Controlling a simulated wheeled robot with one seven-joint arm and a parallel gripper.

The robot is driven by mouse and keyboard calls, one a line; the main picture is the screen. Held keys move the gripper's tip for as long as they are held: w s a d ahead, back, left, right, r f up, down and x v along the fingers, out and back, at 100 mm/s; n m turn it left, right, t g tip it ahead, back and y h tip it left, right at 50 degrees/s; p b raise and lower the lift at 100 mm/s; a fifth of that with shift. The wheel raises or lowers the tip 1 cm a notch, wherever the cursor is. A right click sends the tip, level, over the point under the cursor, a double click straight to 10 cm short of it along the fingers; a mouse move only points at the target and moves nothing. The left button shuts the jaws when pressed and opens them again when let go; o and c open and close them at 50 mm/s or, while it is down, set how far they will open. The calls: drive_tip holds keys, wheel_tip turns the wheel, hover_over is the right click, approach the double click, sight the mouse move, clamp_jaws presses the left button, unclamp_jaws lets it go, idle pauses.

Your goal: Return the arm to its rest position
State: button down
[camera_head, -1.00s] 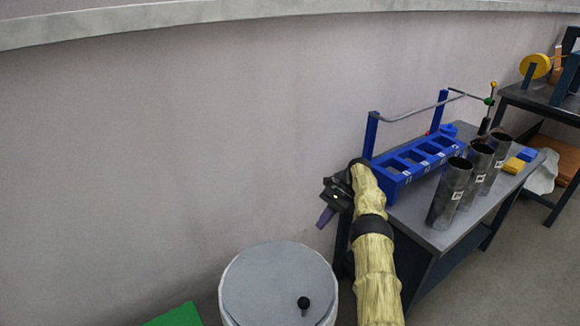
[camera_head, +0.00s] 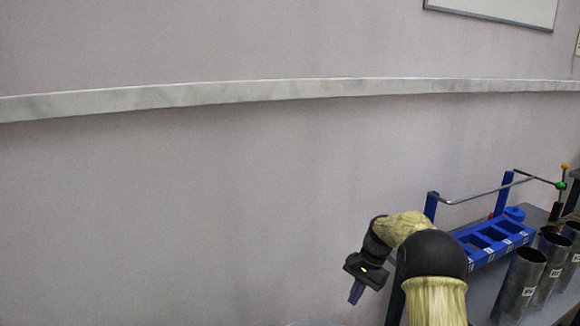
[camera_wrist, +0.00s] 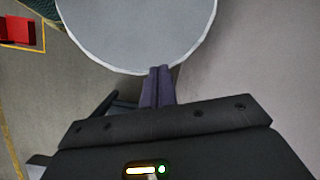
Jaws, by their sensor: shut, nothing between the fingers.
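My arm shows at the lower right of the head view, bent, with its hand pointing down to the left. My gripper (camera_head: 356,292) has its purple fingers together and empty, in front of the plain wall and left of the blue rack. In the wrist view my gripper (camera_wrist: 158,72) shows its two fingers side by side, shut with nothing between them. Their tips overlap the edge of the round grey drum lid (camera_wrist: 138,30) in the picture. I cannot tell the height gap from this view.
A grey table (camera_head: 483,290) at the right carries a blue rack (camera_head: 492,241) with a metal rail and several metal tubes (camera_head: 522,284). My arm hides part of the table. A red object (camera_wrist: 17,31) lies at the wrist view's upper left. The wall left of my gripper is clear.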

drive_tip(key=s+a+r+n+t+h, duration=0.15)
drive_tip(key=s+n, duration=0.25)
drive_tip(key=s, duration=1)
drive_tip(key=s+a+r+n+t+h, duration=0.1)
drive_tip(key=s+r+n+t+h, duration=0.2)
drive_tip(key=s, duration=1.1)
wheel_tip(320, 180, up, 22)
drive_tip(key=n+p, duration=0.1)
drive_tip(key=p, duration=2.1)
drive_tip(key=shift+y+p, duration=0.35)
drive_tip(key=shift+y, duration=0.1)
drive_tip(key=shift+w+a, duration=0.1)
